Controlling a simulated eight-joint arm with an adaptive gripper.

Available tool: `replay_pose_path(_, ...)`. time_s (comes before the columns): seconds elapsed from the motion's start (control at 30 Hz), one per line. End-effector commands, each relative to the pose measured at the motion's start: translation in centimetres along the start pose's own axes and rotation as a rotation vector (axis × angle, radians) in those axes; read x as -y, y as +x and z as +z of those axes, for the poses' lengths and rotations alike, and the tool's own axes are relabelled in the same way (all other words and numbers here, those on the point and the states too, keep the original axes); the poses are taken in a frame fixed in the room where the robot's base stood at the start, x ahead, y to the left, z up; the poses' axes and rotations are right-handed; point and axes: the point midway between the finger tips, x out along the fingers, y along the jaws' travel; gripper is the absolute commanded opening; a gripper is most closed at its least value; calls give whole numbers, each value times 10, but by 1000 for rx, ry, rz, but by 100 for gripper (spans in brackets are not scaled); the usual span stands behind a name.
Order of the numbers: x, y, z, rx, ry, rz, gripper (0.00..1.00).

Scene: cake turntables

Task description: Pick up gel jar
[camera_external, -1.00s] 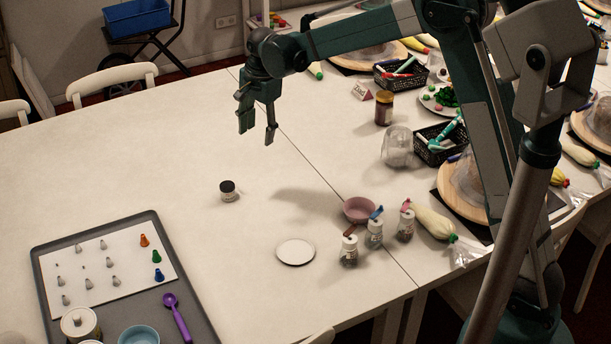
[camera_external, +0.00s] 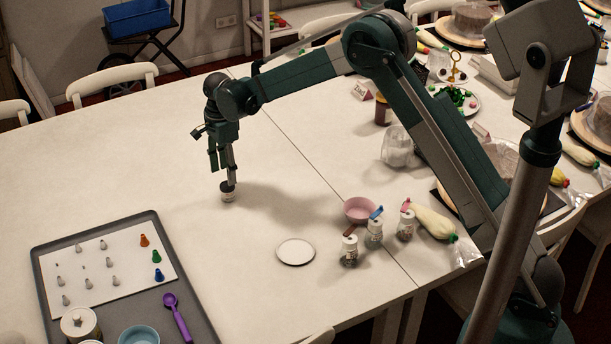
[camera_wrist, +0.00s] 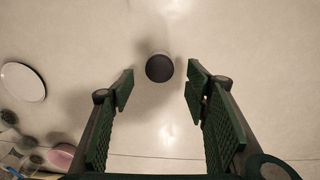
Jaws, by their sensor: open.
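The gel jar (camera_external: 228,196) is small and pale with a dark lid, standing upright on the white table. In the wrist view its round dark lid (camera_wrist: 159,68) lies just beyond the fingertips, roughly centred between them. My gripper (camera_external: 222,168) is open and empty, pointing down above the jar; in the external view a fingertip overlaps the lid's upper edge. In the wrist view both green-padded fingers of my gripper (camera_wrist: 158,84) stand apart with bare table between them. I cannot tell whether a finger touches the jar.
A white disc (camera_external: 296,251), a pink bowl (camera_external: 359,209) and several small bottles (camera_external: 349,251) stand to the right. A grey tray (camera_external: 203,318) with piping tips and a purple scoop (camera_external: 177,317) lies at the front left. The table around the jar is clear.

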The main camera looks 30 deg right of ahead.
Motion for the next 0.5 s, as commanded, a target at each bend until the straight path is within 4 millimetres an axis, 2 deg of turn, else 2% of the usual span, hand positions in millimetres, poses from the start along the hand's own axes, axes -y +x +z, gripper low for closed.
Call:
replay_pose_path(0.37,0,2,0,0,4,1,47)
replay_pose_path(0.5,0,8,0,0,3,1,47)
